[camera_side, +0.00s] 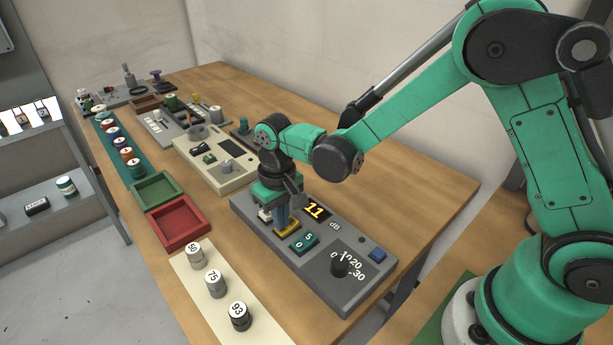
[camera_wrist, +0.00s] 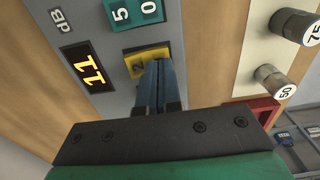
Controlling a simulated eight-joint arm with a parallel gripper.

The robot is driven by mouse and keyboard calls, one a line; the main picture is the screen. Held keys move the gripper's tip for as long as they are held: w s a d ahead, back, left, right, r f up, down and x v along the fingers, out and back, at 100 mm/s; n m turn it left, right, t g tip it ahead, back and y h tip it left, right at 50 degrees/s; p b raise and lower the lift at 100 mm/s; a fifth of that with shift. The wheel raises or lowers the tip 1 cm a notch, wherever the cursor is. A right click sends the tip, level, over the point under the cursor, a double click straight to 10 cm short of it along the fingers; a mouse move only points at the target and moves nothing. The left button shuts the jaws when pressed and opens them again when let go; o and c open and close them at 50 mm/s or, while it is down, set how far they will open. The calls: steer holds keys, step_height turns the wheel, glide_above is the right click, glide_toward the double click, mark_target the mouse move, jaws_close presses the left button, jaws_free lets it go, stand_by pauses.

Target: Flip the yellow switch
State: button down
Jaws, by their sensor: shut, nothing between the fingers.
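In the wrist view the yellow switch (camera_wrist: 147,54) shows as a yellow plate just ahead of my fingertips. My gripper (camera_side: 282,222) points down over the switch. In the wrist view its blue fingers (camera_wrist: 157,66) are together and empty, with their tips over the lower edge of the yellow plate. They hide part of the switch. I cannot tell whether they touch it or which way it is set.
The panel also has a black knob (camera_side: 340,264) and a blue button (camera_side: 377,254). Numbered weights (camera_side: 215,283) stand on a cream strip in front. A red tray (camera_side: 179,223) and a green tray (camera_side: 157,189) lie to the left. Another cream panel (camera_side: 216,165) stands behind.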

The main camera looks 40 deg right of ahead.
steer(key=shift+r, duration=3.25)
steer(key=s+d+r+t, duration=0.6)
steer(key=s+d+t, duration=0.1)
steer(key=s+d, duration=0.1)
steer(key=shift+s+d+r, duration=0.2)
steer(key=shift+s+r, duration=0.1)
steer(key=shift+s, duration=0.25)
